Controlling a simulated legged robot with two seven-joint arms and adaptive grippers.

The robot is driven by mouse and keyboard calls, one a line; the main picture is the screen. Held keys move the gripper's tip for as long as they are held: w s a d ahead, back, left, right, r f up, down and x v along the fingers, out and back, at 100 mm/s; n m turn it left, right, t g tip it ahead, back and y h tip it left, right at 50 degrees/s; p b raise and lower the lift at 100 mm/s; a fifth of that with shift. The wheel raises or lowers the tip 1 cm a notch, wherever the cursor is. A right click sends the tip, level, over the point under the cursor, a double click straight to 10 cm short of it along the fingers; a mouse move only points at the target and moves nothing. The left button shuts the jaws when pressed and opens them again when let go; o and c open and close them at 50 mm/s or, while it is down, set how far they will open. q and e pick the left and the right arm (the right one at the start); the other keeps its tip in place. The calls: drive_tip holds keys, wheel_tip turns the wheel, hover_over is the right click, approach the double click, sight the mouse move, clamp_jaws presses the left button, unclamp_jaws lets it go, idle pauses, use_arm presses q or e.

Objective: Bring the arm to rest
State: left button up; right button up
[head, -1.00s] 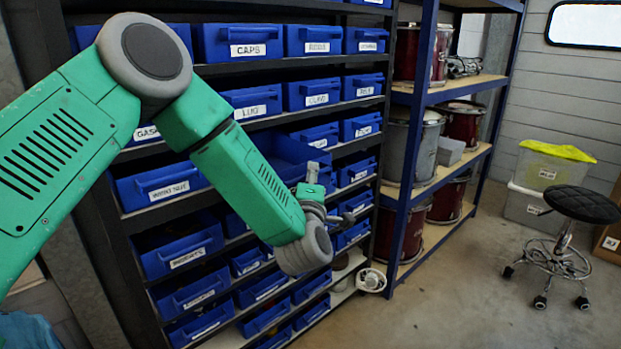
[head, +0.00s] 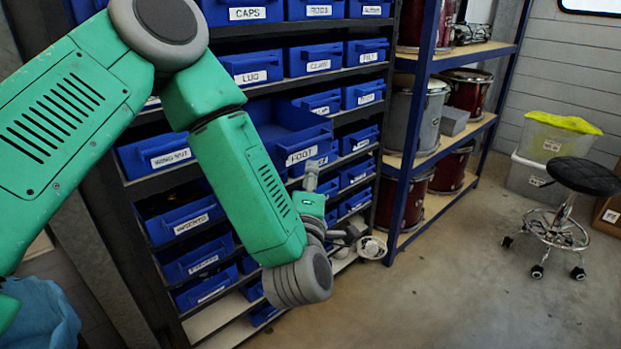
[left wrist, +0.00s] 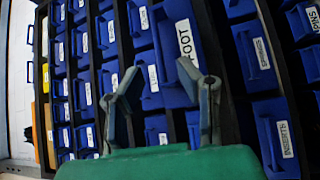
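My left arm (head: 250,185) comes in from the left in the head view and bends down in front of the bin rack. My left gripper (head: 332,208) is at its lower end, partly hidden by the wrist. In the left wrist view the gripper (left wrist: 169,82) has its two fingers well apart with nothing between them, facing the blue bins. A blue bin labelled FOOT (head: 303,152) sticks out of the rack beyond the arm. Its label also shows between and above the fingers in the left wrist view (left wrist: 187,40). My right gripper is not in view.
The dark rack holds several labelled blue bins, including LUG (head: 252,68). Right of it, a blue-framed shelf (head: 406,190) holds drums. A black stool (head: 580,177) and stacked boxes (head: 540,165) stand farther right. The floor (head: 450,290) between is clear.

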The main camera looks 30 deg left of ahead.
use_arm(q)
drive_tip(key=shift+a, duration=0.15)
drive_tip(key=s+d+f+m+g+h, duration=0.1)
drive_tip(key=s+f+m+g+h, duration=0.5)
drive_tip(key=f, duration=0.6)
drive_tip(key=s+d+f+m+g+h, duration=0.1)
drive_tip(key=s+d+f+m+g, duration=0.1)
drive_tip(key=s+f+m, duration=0.65)
drive_tip(key=s+a+f+m+g, duration=0.3)
drive_tip(key=s+f, duration=0.3)
drive_tip(key=s, duration=0.3)
drive_tip(key=s+a+f+m+g, duration=0.3)
drive_tip(key=s+f+g, duration=0.3)
drive_tip(key=s, duration=0.3)
drive_tip(key=shift+s+a+f+m, duration=0.15)
drive_tip(key=shift+a+f+m, duration=0.1)
drive_tip(key=shift+f+m, duration=0.2)
